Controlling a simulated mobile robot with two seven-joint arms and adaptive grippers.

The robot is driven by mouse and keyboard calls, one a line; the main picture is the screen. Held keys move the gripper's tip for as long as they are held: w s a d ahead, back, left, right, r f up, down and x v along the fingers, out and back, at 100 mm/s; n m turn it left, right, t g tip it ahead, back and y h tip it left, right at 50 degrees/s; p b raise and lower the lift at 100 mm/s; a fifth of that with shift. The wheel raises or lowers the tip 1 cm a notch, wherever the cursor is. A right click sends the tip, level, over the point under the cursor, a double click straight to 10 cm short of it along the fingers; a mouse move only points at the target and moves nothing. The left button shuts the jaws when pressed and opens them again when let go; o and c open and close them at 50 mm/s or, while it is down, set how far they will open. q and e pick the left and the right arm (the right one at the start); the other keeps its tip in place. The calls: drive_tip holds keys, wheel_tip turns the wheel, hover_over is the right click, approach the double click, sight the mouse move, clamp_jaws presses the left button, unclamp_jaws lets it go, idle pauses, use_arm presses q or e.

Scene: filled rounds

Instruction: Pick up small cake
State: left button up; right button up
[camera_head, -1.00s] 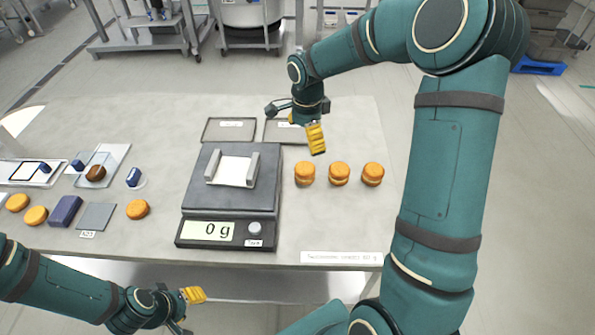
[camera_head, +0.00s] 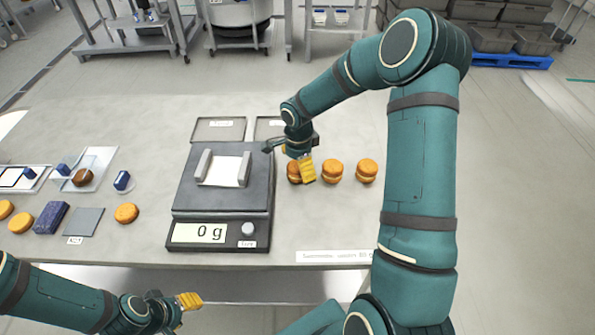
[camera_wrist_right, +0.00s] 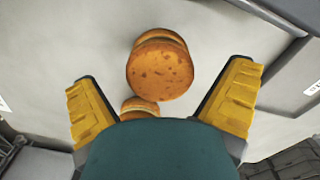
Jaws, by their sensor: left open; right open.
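Three small cakes, orange-brown filled rounds, stand in a row right of the scale: a left one (camera_head: 294,173), a middle one (camera_head: 332,172) and a right one (camera_head: 367,171). My right gripper (camera_head: 307,170) is at the left cake and partly covers it. In the right wrist view, one cake (camera_wrist_right: 160,70) appears ahead, between the open fingers of the right gripper (camera_wrist_right: 160,95), with nothing held. A second cake (camera_wrist_right: 140,106) is partly hidden by the gripper body. My left gripper (camera_head: 188,301) is open and empty in front of the table's near edge.
A scale (camera_head: 221,232) reading 0 g bears a white holder (camera_head: 223,171) with two side walls. Two shallow trays (camera_head: 219,129) lie behind it. At left are more rounds (camera_head: 126,213), a dark blue block (camera_head: 51,217), a grey square (camera_head: 84,222) and a brown round (camera_head: 83,177).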

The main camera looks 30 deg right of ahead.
wheel_tip(320, 180, down, 2)
drive_tip(key=shift+f, duration=0.1)
drive_tip(key=c, duration=0.9)
drive_tip(key=shift+o, duration=0.2)
